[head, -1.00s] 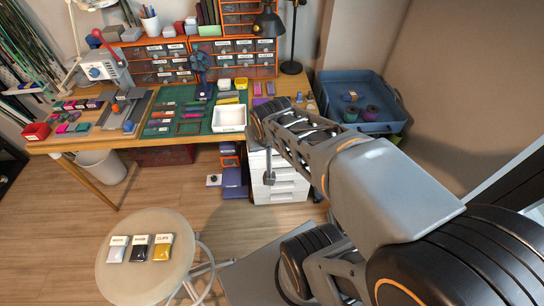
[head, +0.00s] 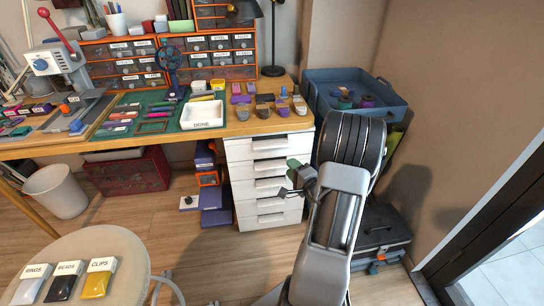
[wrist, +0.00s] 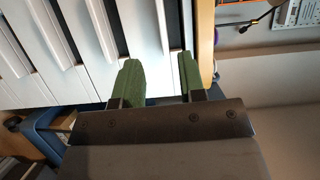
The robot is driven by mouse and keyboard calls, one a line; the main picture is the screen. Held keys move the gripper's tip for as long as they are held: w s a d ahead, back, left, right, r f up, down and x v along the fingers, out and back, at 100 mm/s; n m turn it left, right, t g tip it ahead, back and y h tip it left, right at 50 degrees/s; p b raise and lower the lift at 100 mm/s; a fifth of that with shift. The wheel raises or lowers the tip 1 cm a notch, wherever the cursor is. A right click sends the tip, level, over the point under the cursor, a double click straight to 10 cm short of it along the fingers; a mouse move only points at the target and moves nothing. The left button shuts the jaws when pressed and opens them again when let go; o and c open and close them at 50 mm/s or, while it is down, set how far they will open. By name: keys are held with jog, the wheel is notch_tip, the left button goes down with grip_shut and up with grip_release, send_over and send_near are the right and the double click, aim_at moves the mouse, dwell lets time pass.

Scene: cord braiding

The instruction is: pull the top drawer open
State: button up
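The white drawer unit (head: 236,185) stands under the right end of the table. My gripper (head: 296,168) is in front of the unit's right side. In the wrist view the drawer fronts run as upright white bands, the top drawer (wrist: 147,25) nearest the wooden table edge. The two green fingers of my gripper (wrist: 160,78) are spread apart with nothing held between them.
The wooden tabletop (head: 245,127) overhangs the unit. A blue bin (head: 385,95) stands to the right, with a dark case (head: 380,235) on the floor below. A round stool (head: 110,250) is at lower left. Floor before the unit is clear.

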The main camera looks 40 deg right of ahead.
jog(key=w+b, duration=0.3)
jog(key=w, duration=1)
jog(key=shift+w+d, duration=0.15)
jog(key=shift+d, duration=0.2)
jog(key=shift+c, duration=0.5)
grip_shut()
